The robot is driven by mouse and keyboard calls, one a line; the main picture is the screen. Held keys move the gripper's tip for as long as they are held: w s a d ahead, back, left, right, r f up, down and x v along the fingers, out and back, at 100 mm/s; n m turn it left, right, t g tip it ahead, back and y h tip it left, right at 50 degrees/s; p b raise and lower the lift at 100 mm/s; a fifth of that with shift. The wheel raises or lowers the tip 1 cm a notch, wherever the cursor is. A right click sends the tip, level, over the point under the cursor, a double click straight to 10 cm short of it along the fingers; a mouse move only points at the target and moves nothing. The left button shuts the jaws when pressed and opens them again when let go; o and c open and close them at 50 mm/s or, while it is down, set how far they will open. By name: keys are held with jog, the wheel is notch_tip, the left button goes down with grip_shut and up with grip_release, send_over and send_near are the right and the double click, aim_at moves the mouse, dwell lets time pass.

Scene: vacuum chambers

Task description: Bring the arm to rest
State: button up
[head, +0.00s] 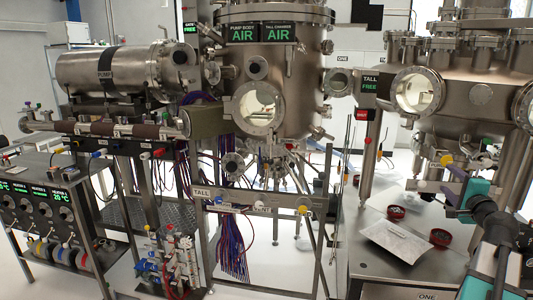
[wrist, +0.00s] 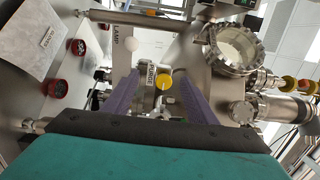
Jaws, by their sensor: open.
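My gripper (head: 456,190) is at the right of the head view, in front of the right-hand chamber's bench. In the wrist view my gripper (wrist: 160,78) is open, with two purple fingers apart. A yellow knob (wrist: 164,84) beside a PURGE label (wrist: 152,73) shows between the fingers. A yellow knob (head: 447,158) is also close to my gripper in the head view. I cannot tell whether the fingers touch it. Nothing is seen gripped. My teal and black arm comes in from the lower right of the head view.
The right bench (head: 385,262) holds a white sheet (head: 396,240) and red-rimmed round items (head: 440,237). The right-hand steel chamber (head: 470,95) stands above it, and a LAMP-labelled white knob (wrist: 103,45) is near the fingers. The middle chamber (head: 280,75) and heater rack (head: 45,205) are further left.

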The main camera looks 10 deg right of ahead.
jog(key=w+a+f+n+g+y, duration=0.1)
jog(key=w+a+f+y, duration=0.1)
jog(key=w+a+f, duration=0.45)
jog(key=w+a+f+n+y, duration=0.1)
jog(key=w+a+f+y, duration=0.15)
jog(key=a+f, duration=0.55)
jog(key=w+a+f+n+g+y, duration=0.1)
jog(key=w+a+f, duration=0.45)
jog(key=f, duration=0.25)
jog(key=s+a+f+n+g+y, duration=0.2)
jog(key=a+f+g, duration=0.1)
jog(key=a+f, duration=0.9)
jog(key=s+a+f+n+g+y, duration=0.2)
jog(key=a+f+y, duration=0.1)
jog(key=a+f, duration=0.85)
jog(key=s+a+f+n+g, duration=0.3)
jog(key=s+a+f+g, duration=0.1)
jog(key=s+a+f, duration=0.55)
jog(key=s+a+f+n+g, duration=0.4)
jog(key=s+a+f, duration=0.3)
jog(key=s+f, duration=0.4)
jog(key=s+f+n+g+h, duration=0.3)
jog(key=s+f, duration=0.4)
jog(key=s, duration=0.6)
jog(key=s+d+n+g+h, duration=0.1)
jog(key=s+d+n+g, duration=0.3)
jog(key=s, duration=0.5)
jog(key=shift+d+r+n+h, duration=0.25)
jog(key=shift+d+n+h, duration=0.15)
jog(key=shift+d, duration=0.55)
